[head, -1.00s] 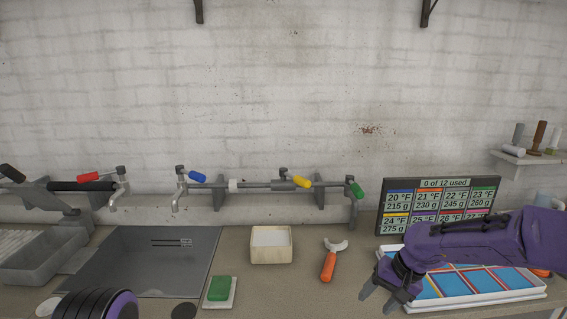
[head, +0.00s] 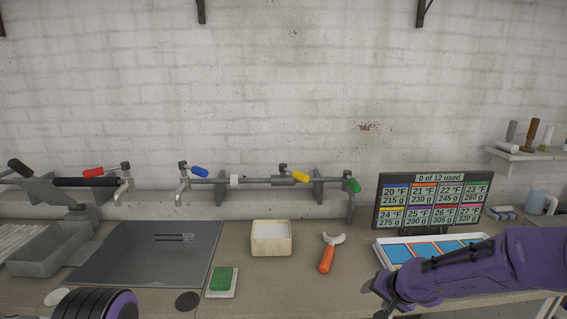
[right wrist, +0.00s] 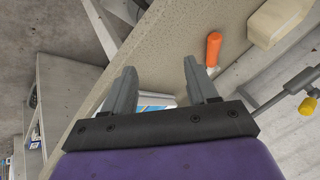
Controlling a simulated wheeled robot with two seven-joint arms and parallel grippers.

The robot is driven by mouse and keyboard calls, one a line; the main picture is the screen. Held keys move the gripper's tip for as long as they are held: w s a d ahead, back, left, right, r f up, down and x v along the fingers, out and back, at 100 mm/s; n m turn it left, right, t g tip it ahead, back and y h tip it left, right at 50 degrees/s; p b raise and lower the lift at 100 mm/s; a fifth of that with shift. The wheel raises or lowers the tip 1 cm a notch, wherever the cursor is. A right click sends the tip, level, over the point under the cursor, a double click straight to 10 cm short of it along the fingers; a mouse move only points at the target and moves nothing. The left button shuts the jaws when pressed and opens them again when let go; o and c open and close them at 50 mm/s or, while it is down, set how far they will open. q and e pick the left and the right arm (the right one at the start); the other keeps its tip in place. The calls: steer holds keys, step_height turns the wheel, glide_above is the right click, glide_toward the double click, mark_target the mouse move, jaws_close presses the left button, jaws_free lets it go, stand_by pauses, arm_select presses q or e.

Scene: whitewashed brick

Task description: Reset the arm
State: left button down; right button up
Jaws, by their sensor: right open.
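My right arm is purple and comes in from the right in the head view. Its gripper (head: 382,304) is low at the front edge of the bench, in front of the colored tray. In the right wrist view the right gripper (right wrist: 159,72) shows two grey fingers spread apart with nothing between them. A rounded purple and black part of mine shows at the bottom left of the head view; my left gripper is out of view.
The colored tray (head: 388,252) lies partly behind my right arm. A display board (head: 435,178) stands behind it. An orange-handled tool (head: 327,258), a cream box (head: 271,248), a green block (head: 221,278) and a grey mat (head: 150,255) lie along the bench. Taps line the wall.

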steer(key=s+d+f+m+h+b, duration=0.15)
steer(key=s+f, duration=0.35)
steer(key=f, duration=0.6)
steer(key=s+d+f+g+h+b, duration=0.1)
steer(key=s+f+b, duration=0.1)
steer(key=s+f, duration=0.5)
steer(key=s+d+f+n+g+h+b, duration=0.1)
steer(key=s+f, duration=0.6)
steer(key=s, duration=0.8)
steer(key=s+d+f+g+h+b, duration=0.1)
steer(key=s+d+f+h+b, duration=0.1)
steer(key=s+f+b, duration=0.2)
steer(key=s+f, duration=0.3)
steer(key=s, duration=0.4)
steer(key=shift+s+d+f+g+b, duration=0.15)
steer(key=shift+f+g+b, duration=0.15)
steer(key=shift+f+b, duration=0.1)
steer(key=shift+n, duration=0.25)
